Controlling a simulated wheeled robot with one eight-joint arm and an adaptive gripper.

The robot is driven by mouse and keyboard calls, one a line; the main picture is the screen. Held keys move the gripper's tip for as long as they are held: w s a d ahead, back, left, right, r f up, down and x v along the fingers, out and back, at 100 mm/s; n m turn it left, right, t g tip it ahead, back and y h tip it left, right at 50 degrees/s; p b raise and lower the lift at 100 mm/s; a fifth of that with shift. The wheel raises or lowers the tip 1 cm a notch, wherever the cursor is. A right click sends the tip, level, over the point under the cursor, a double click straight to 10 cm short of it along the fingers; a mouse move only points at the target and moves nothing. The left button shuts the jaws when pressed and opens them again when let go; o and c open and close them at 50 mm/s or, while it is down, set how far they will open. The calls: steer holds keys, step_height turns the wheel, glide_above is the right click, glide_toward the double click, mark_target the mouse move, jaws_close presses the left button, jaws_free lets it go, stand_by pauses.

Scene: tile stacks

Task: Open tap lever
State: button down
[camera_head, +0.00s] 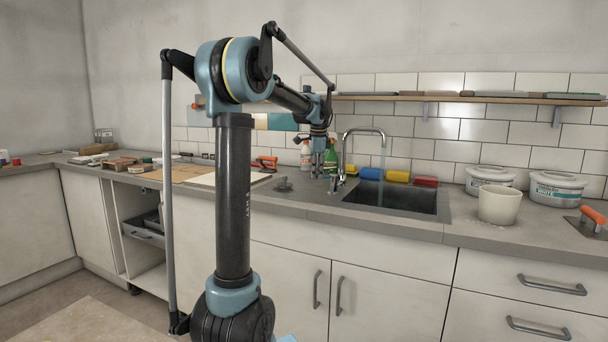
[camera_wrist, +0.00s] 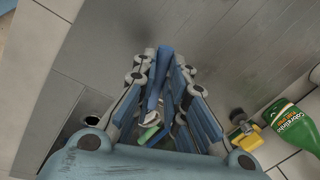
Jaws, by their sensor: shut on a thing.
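The chrome tap (camera_head: 352,137) stands at the left rear of the sink, its curved spout reaching right. A faint pale streak below the spout looks like running water. The tap lever (camera_head: 338,184) shows low at the left of the tap body. My gripper (camera_head: 318,174) points down just left of the tap, its tips at the lever. In the wrist view, my gripper's blue-grey fingers are closed together around a small chrome piece (camera_wrist: 151,118), which appears to be the lever. The fingers hide most of it, so the exact contact is unclear.
A green bottle (camera_head: 331,157) stands behind my gripper; it also shows in the wrist view (camera_wrist: 294,128). The dark sink (camera_head: 425,205) lies right of the tap, with blue, yellow and red sponges (camera_head: 398,176) behind it. A beige bucket (camera_head: 499,205) stands farther right.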

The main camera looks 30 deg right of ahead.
steer(key=shift+w+r, duration=0.1)
steer(key=shift+w, duration=0.25)
steer(key=c, duration=1.7)
jaws_free()
steer(key=shift+a, duration=0.1)
steer(key=shift+o, duration=0.3)
steer(key=shift+s, duration=0.1)
steer(key=shift+s, duration=0.1)
steer(key=shift+r, duration=0.1)
step_height(320, 180, up, 11)
steer(key=s+a, duration=0.1)
steer(key=shift+s+r, duration=0.2)
steer(key=shift+s, duration=0.15)
steer(key=shift+a, duration=0.15)
